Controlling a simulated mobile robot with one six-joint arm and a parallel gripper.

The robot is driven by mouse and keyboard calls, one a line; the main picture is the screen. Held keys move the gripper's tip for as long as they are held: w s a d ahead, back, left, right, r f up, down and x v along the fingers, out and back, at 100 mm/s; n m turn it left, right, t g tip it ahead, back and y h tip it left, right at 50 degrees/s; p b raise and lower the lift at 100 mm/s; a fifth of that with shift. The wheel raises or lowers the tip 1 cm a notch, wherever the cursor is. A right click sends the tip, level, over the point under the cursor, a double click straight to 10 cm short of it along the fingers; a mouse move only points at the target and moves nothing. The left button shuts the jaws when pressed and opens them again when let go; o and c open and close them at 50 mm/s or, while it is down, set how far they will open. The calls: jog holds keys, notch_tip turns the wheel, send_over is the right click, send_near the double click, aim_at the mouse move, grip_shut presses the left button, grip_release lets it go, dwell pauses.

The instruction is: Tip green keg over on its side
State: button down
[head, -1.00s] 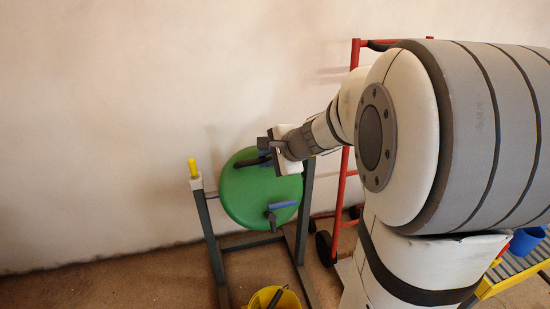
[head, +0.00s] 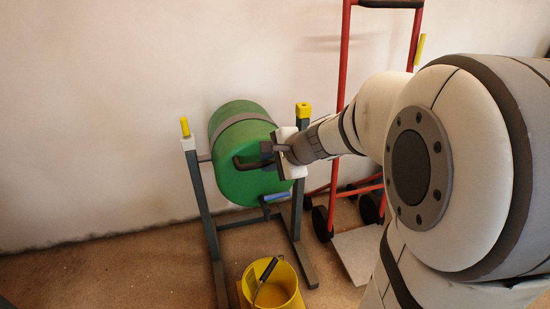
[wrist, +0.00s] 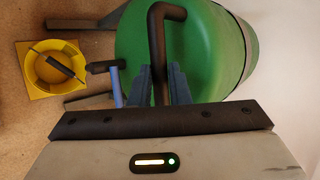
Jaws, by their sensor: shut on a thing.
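The green keg (head: 232,185) hangs between the posts of a dark stand (head: 206,215). It is tilted far over, its round end facing my camera and its banded side showing behind. I cannot tell whether it is fully level. A dark bent handle (head: 246,165) sticks out of the end face; it also shows in the wrist view (wrist: 157,35). My gripper (head: 270,150) is shut on this handle at the right of the end face. In the wrist view, my gripper (wrist: 160,88) has its fingers on both sides of the handle.
A blue-handled lever (head: 277,197) sits below the keg's end. A yellow bucket (head: 287,273) stands on the floor in front of the stand. A red hand truck (head: 342,100) stands to the right. The wall is close behind; floor at left is clear.

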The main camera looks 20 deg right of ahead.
jog(key=shift+s+a+f, duration=0.25)
jog(key=shift+a+f, duration=0.05)
jog(key=shift+f, duration=0.2)
jog(key=c, duration=1.7)
grip_release()
jog(key=o, duration=0.3)
jog(key=shift+d, duration=0.1)
jog(key=shift+o, duration=0.2)
jog(key=shift+w+r, duration=0.1)
jog(key=shift+r, duration=0.05)
jog(key=shift+d, duration=0.1)
jog(key=p+v, duration=0.3)
jog(key=v, duration=0.4)
jog(key=shift+s+r+p, duration=0.25)
jog(key=shift+p, duration=0.05)
jog(key=shift+d, duration=0.15)
jog(key=shift+c, duration=0.5)
